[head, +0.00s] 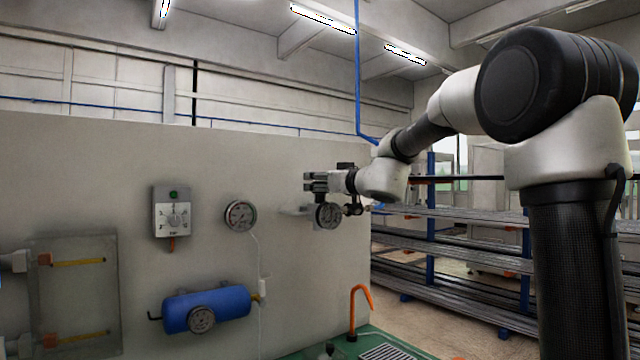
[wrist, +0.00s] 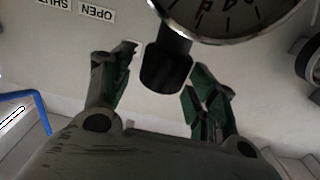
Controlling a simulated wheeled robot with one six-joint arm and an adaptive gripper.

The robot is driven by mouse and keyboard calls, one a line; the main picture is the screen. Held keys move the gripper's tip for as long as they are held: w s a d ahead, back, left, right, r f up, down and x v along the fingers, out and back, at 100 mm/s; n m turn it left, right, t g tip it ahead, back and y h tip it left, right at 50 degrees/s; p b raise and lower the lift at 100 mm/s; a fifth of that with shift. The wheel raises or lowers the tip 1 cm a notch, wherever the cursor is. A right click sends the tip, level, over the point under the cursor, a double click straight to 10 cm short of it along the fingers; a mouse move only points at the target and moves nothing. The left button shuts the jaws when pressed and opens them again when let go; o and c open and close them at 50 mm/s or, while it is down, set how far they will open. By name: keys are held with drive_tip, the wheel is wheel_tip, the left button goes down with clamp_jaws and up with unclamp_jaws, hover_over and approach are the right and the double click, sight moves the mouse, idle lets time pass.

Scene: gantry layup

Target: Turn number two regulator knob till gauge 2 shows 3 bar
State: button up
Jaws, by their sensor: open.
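My gripper (head: 312,182) is at the wall panel, just above a round gauge (head: 328,215). In the wrist view my gripper (wrist: 164,78) is open, its two green-padded fingers apart on either side of a black cylindrical knob (wrist: 167,72). A gap shows between the knob and each finger. The knob joins the rim of a white-faced gauge (wrist: 235,12), which is cut off by the top edge and appears upside down. I cannot read its needle. No number two label shows on knob or gauge. The knob cannot be made out in the head view.
Left on the panel are another gauge (head: 240,215), a switch box (head: 172,212) and a blue tank (head: 207,309) with its own gauge. An orange hooked pipe (head: 358,303) rises below. Metal racks (head: 470,225) stand right. OPEN (wrist: 97,12) and SHUT labels show upside down.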

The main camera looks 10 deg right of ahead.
drive_tip(key=shift+w+a, duration=0.1)
drive_tip(key=shift+w, duration=0.15)
drive_tip(key=shift+c, duration=0.3)
drive_tip(key=c, duration=1)
drive_tip(key=shift+y, duration=0.3)
